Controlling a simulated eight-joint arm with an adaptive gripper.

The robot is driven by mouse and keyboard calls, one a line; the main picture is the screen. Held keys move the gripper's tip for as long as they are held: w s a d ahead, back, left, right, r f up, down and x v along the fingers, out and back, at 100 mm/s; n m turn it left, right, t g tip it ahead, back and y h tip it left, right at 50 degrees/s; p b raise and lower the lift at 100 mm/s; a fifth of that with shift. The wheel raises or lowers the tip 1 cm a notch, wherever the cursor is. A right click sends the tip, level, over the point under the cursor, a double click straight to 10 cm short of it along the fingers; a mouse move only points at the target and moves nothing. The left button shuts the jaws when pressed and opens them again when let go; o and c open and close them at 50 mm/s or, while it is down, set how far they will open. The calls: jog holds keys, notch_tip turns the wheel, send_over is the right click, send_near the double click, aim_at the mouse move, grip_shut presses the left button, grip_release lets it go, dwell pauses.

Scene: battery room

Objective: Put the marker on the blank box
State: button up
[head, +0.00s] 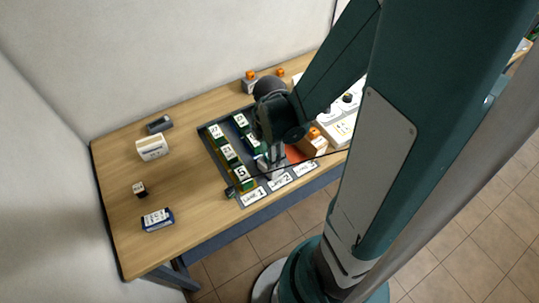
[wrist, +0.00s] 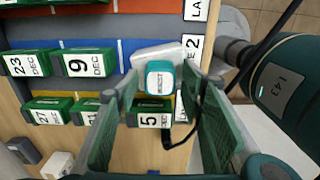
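A small teal-and-white piece with a printed label, likely the marker (wrist: 159,78), shows in the wrist view between my fingers. A pale, plain block (wrist: 150,53) is just behind it; I cannot tell whether they touch or whether this is the blank box. My gripper (wrist: 151,92) is open, with one finger on each side and a gap to the teal piece. In the head view my gripper (head: 271,170) is low over the front of the lane tray (head: 212,150), and hides part of it.
Green date boxes stand in the tray, including a 5 box (head: 241,173) and a 9 DEC box (wrist: 85,64). A white box (head: 152,148), a dark box (head: 159,124), a small dark block (head: 139,189) and a blue-and-white box (head: 157,219) are on the left. The table between is clear.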

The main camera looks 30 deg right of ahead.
jog(key=shift+r, duration=0.2)
notch_tip(320, 180, up, 12)
jog(key=p, duration=0.2)
dwell(1.2)
jog(key=shift+a+r, duration=0.1)
dwell(0.6)
jog(key=a+r+m+t, duration=0.3)
jog(key=r+m, duration=0.4)
jog(key=m, duration=0.2)
jog(key=s+a+r+m+t, duration=0.1)
jog(key=a+r+m+t, duration=0.3)
jog(key=r+m, duration=0.3)
jog(key=shift+s+a+r+m, duration=0.25)
jog(key=shift+r+m, duration=0.15)
jog(key=shift+m, duration=0.6)
